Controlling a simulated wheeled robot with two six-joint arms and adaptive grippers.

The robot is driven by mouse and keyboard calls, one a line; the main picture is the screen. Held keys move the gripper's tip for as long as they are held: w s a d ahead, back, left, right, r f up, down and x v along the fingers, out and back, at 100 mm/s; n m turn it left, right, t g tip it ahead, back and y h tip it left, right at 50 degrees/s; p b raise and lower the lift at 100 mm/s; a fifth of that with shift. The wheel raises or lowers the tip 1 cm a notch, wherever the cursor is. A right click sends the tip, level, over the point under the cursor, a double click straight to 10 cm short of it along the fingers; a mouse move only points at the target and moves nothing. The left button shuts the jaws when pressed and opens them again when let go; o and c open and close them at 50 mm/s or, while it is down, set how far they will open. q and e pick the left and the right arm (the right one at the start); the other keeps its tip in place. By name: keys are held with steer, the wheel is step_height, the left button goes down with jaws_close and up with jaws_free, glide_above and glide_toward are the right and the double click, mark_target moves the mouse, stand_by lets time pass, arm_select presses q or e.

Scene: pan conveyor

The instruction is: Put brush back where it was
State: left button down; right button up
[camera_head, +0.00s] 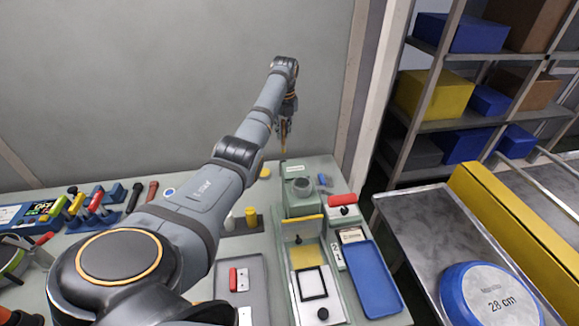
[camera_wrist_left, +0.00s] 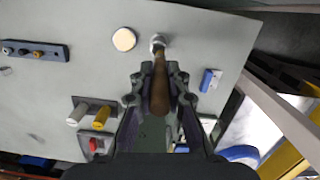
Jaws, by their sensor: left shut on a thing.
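The brush (camera_wrist_left: 160,88) is in my left gripper (camera_head: 286,110), its brown handle between the two fingers in the left wrist view. A pale round end of the brush shows beyond the fingertips. In the head view a thin brown length of it (camera_head: 284,134) hangs down below the gripper, roughly upright. The gripper is over the far edge of the grey bench (camera_head: 223,172), behind the pale green station (camera_head: 299,204). Whether the brush's lower end touches anything cannot be told. My right gripper is not in view.
A yellow knob (camera_head: 265,172) and a yellow cylinder (camera_head: 251,216) stand left of the green station. A blue tray (camera_head: 373,283) and a red-topped block (camera_head: 342,201) are to its right. A tool rack (camera_head: 97,208) stands far left, the conveyor (camera_head: 429,235) right.

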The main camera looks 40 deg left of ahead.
mark_target(283, 145)
arm_select(q)
step_height(283, 145, down, 6)
steer(key=shift+s+a+r+p, duration=0.1)
steer(key=shift+s+a+p, duration=0.05)
steer(key=shift+p, duration=0.2)
steer(key=shift+f, duration=0.55)
step_height(283, 145, down, 2)
steer(key=shift+s+f, duration=0.15)
steer(key=shift+f, duration=0.3)
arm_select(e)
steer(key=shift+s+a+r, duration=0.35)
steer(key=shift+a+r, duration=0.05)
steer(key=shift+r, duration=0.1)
